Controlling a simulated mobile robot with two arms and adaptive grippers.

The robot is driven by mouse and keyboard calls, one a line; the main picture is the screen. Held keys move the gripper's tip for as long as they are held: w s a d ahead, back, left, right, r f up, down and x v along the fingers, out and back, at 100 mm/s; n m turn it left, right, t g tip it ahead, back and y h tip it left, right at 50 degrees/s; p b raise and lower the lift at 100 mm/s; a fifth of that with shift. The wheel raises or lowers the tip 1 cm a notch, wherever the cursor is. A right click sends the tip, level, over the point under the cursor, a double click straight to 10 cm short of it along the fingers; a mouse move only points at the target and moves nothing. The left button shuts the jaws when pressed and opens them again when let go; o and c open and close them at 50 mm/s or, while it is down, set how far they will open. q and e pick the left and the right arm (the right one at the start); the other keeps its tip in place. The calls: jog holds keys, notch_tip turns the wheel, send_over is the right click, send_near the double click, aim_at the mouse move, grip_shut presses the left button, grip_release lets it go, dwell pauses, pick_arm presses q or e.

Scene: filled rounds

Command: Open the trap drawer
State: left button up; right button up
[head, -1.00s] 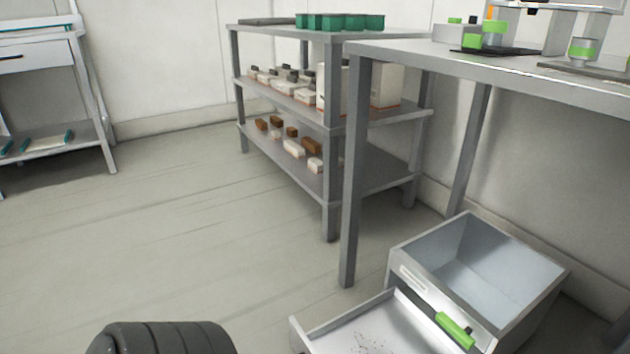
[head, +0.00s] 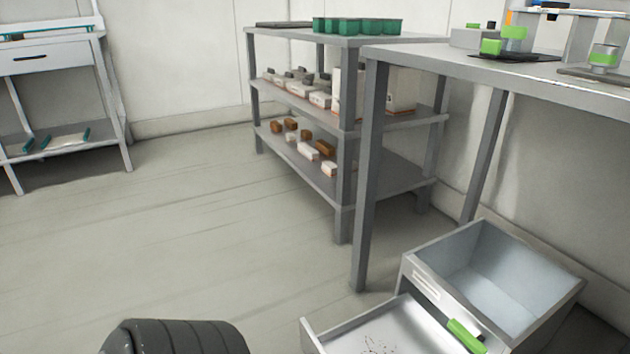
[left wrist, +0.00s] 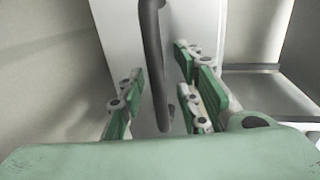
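A grey metal box (head: 560,292) stands on the floor at the lower right of the head view. A shallow tray-like drawer (head: 345,335) sticks out of its front, with dark specks on its floor, and a green handle (head: 466,336) sits at the box's front edge. In the left wrist view my left gripper (left wrist: 158,98) is open, its green-padded fingers apart on either side of a dark bar handle (left wrist: 153,50) on a pale panel (left wrist: 118,30). I cannot tell whether the fingers touch that handle, or which furniture it belongs to. My right gripper is not in view.
A stand with a shut drawer (head: 45,57) is at far left. The middle floor is clear.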

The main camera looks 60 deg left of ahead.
pick_arm(q)
jog(key=v, duration=1.2)
